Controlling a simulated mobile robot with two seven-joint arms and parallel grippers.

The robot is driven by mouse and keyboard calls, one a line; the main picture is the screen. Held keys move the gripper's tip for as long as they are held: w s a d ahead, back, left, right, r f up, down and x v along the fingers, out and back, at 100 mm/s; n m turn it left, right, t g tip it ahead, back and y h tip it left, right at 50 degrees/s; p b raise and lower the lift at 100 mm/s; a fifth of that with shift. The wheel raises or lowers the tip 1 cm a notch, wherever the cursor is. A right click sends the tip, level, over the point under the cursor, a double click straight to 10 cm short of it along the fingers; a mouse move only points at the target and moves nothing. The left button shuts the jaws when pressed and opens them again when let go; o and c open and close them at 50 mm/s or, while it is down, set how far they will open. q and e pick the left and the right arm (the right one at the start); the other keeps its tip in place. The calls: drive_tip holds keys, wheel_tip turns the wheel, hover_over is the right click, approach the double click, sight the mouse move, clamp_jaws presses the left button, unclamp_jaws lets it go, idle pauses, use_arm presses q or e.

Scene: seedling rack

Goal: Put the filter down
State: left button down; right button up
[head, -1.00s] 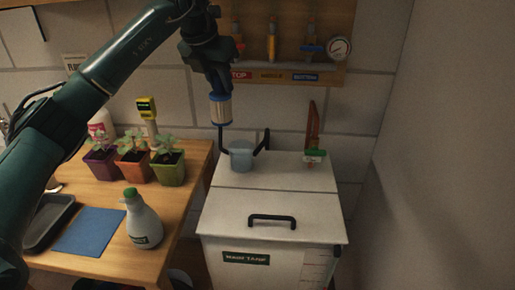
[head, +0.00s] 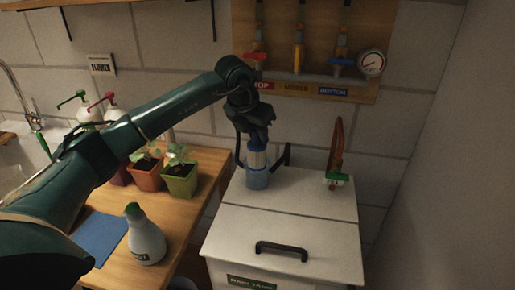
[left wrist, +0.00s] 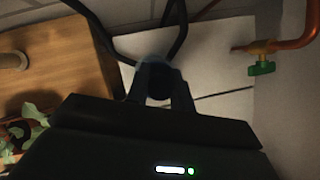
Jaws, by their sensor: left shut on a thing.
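In the left wrist view, my left gripper (left wrist: 160,88) is shut on the dark top of the filter (left wrist: 155,78), seen from above. My right gripper is not in view.
Black hoses stand by the cup. A copper pipe with a green valve (head: 335,180) rises at the lid's right. A black handle (head: 281,250) is on the lid's front. Potted seedlings (head: 180,178) and a spray bottle (head: 146,238) stand on the wooden bench to the left.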

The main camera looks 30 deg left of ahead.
sight(255, 145)
use_arm(q)
drive_tip(key=shift+f, duration=0.65)
wheel_tip(255, 145, down, 3)
drive_tip(key=shift+f, duration=0.1)
drive_tip(key=shift+f+p, duration=0.2)
drive_tip(key=shift+p, duration=0.1)
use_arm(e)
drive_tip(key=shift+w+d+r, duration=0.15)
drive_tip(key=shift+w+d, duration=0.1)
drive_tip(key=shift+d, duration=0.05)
use_arm(q)
drive_tip(key=shift+f, duration=0.1)
drive_tip(key=shift+f+b, duration=0.3)
drive_tip(key=shift+b, duration=0.1)
drive_tip(key=c, duration=1.2)
unclamp_jaws()
drive_tip(key=shift+r, duration=0.1)
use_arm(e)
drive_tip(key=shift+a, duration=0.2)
